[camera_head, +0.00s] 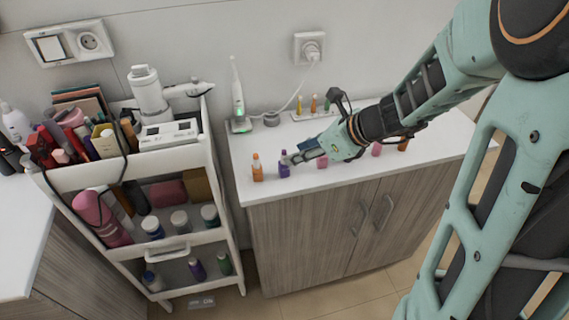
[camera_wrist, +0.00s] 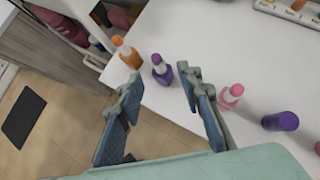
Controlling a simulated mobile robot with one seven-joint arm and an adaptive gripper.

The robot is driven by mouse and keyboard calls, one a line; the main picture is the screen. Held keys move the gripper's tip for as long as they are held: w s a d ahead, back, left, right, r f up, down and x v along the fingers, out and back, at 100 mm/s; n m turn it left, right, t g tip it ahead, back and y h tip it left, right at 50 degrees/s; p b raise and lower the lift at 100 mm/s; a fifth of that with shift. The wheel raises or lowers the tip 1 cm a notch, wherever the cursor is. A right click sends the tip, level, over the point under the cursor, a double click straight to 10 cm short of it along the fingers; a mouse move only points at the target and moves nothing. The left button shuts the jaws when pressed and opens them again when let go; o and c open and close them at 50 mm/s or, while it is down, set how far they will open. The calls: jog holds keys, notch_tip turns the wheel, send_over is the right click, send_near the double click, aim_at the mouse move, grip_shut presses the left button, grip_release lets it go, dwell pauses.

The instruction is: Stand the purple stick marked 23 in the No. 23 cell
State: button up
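A purple stick (camera_head: 284,170) stands upright on the white counter, second from the left in a row; it shows in the wrist view (camera_wrist: 161,71). Another purple stick (camera_wrist: 280,121) stands farther right in the wrist view. No number is readable on either. My gripper (camera_head: 288,158) is open and empty, its fingers (camera_wrist: 157,88) spread on either side of the near side of the first purple stick, apart from it. A pale tray (camera_head: 303,117) with several sticks stands at the back of the counter; its corner shows in the wrist view (camera_wrist: 287,14). I cannot tell which cell is No. 23.
An orange bottle (camera_head: 257,169) stands left of the first purple stick and a pink one (camera_wrist: 230,97) right of it. More small bottles continue to the right. A charging toothbrush (camera_head: 238,95) stands behind. The loaded cart (camera_head: 165,168) borders the counter's left side.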

aim_at(284, 163)
jog(key=x, duration=0.6)
jog(key=shift+a+b, duration=0.3)
jog(key=shift+c, duration=0.3)
grip_shut()
